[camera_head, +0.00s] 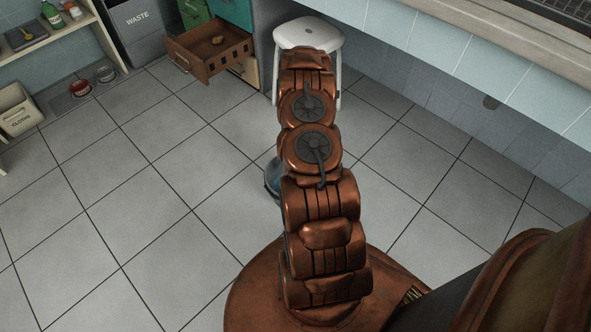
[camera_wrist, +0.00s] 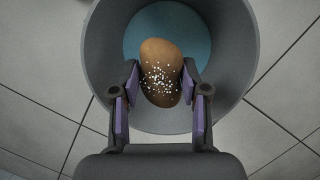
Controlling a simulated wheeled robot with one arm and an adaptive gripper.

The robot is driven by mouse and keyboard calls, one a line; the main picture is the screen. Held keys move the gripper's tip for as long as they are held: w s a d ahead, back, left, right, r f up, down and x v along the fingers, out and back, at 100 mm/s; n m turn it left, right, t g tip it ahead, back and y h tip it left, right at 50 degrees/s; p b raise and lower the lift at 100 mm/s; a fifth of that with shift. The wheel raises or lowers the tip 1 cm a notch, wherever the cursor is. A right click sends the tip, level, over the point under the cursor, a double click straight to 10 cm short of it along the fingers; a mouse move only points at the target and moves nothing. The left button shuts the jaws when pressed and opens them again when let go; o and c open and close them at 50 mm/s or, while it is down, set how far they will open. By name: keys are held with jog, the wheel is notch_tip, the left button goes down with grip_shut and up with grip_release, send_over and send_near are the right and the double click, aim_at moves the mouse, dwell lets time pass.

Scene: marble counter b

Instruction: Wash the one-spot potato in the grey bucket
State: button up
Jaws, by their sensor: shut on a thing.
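My gripper (camera_wrist: 160,78) is shut on a brown potato (camera_wrist: 157,52) in the wrist view, with a purple-padded finger on each side of it. A cluster of small white specks covers the potato's near half; I cannot tell whether they are spots or bubbles. The grey bucket (camera_wrist: 109,45) lies around and beneath the potato, with blue water (camera_wrist: 198,30) in it. The potato is over the water's near edge; whether it touches the water is unclear. In the head view my arm hides the gripper and potato, and a bluish sliver of the bucket (camera_head: 271,180) shows beside it.
A white stool (camera_head: 309,33) stands behind my arm. An open brown drawer (camera_head: 208,60) holds a small item. Red (camera_head: 80,88) and grey (camera_head: 106,74) bowls, a waste bin (camera_head: 137,32) and a cloths box (camera_head: 17,110) are at left. The tiled floor (camera_head: 130,200) is clear.

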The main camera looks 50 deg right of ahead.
jog(key=shift+r+p, duration=0.85)
jog(key=shift+r, duration=1.1)
